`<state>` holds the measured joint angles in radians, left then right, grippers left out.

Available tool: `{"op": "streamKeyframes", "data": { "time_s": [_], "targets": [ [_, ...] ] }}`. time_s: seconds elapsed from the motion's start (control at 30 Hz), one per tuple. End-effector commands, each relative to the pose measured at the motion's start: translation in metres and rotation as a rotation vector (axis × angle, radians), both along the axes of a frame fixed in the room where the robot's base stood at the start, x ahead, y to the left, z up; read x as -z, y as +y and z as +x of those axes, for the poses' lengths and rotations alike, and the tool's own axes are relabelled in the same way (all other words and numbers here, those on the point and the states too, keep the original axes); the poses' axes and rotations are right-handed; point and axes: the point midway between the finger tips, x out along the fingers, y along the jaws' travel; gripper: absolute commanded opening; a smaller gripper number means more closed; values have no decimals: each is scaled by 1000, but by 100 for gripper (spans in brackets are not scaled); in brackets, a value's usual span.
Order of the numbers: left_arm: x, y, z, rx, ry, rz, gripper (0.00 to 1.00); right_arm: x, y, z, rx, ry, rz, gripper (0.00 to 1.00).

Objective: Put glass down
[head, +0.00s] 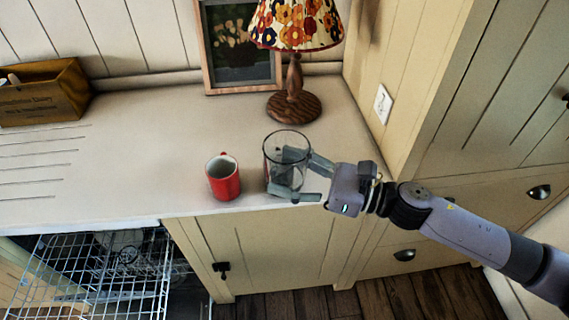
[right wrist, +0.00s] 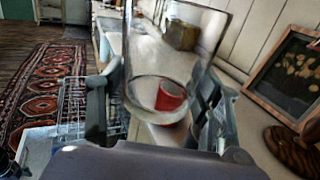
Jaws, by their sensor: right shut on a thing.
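A clear glass (head: 286,153) stands upright at the front of the pale worktop (head: 130,125). My right gripper (head: 300,178) comes in from the right and is shut on the glass, with its fingers around the sides. In the right wrist view the glass (right wrist: 168,65) fills the middle, between the fingers of the gripper (right wrist: 160,115). In the head view the glass base is at worktop level, but I cannot tell whether it touches the surface. My left gripper is not in view.
A red mug (head: 223,178) stands just left of the glass. A lamp (head: 293,107) and a framed picture (head: 240,55) stand behind it. A wooden crate (head: 45,92) is at the back left. An open dishwasher rack (head: 95,275) is below left. The worktop's middle is clear.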

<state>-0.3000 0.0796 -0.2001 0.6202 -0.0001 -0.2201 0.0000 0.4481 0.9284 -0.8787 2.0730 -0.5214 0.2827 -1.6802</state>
Motion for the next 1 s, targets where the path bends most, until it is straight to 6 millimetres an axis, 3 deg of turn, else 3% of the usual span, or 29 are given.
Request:
{"op": "streamKeyframes", "data": {
  "time_s": [0.5, 0.77, 1.0],
  "targets": [
    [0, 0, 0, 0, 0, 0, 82, 18, -9, -6, -294, -2, 2, 16],
    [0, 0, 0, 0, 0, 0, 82, 21, -9, -7, -307, -1, 3, 16],
    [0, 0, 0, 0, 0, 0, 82, 45, 15, -19, -201, 5, 10, 16]
  ]
}}
